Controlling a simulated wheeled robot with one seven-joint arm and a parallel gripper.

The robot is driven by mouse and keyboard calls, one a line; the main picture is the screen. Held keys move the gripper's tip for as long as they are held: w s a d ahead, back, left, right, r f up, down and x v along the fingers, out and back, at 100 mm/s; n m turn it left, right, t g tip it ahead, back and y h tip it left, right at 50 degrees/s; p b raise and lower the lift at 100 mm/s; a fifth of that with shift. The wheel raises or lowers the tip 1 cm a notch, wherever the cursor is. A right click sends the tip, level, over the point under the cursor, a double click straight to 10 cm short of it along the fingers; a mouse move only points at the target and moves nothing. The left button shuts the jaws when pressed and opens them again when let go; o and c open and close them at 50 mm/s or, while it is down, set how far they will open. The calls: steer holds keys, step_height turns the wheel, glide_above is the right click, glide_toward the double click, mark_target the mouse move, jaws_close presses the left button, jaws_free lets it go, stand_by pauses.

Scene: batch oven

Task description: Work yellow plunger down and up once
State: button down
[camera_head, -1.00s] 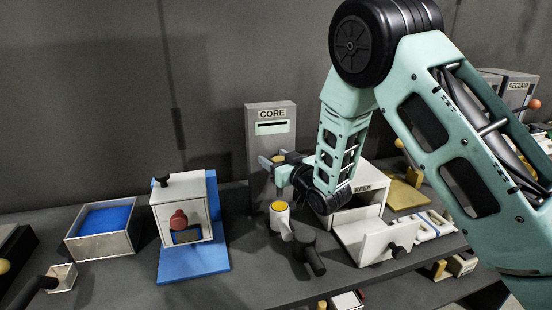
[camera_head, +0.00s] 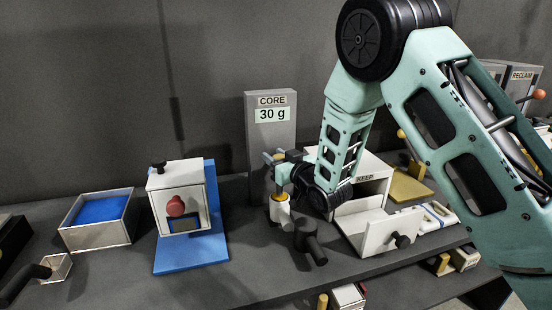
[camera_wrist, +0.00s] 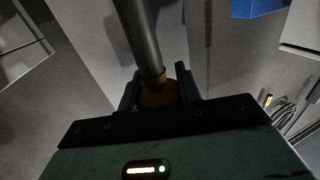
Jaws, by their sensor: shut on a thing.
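The yellow plunger (camera_head: 280,196) shows as a yellow cap on top of a short white cylinder, in front of the grey CORE post (camera_head: 286,135). My gripper (camera_head: 278,172) is just above the cylinder, close to the cap. In the wrist view, a dim yellow-brown piece (camera_wrist: 158,93) sits between the fingers of my gripper (camera_wrist: 158,90), at the end of a dark grey rod. My gripper is shut on it. The CORE display (camera_head: 271,115) reads 30 g. The fingertips are partly hidden in the head view.
A dark handle (camera_head: 308,240) sticks out in front of the cylinder. On the left are a white box (camera_head: 180,180) with a red knob and a blue-filled tray (camera_head: 100,235).

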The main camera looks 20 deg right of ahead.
steer(key=c, duration=1)
jaws_free()
steer(key=shift+o, duration=0.2)
steer(key=p+v, duration=0.8)
steer(key=v, duration=0.9)
steer(key=shift+s+p, duration=0.2)
steer(key=shift+p, duration=0.2)
steer(key=shift+r, duration=0.1)
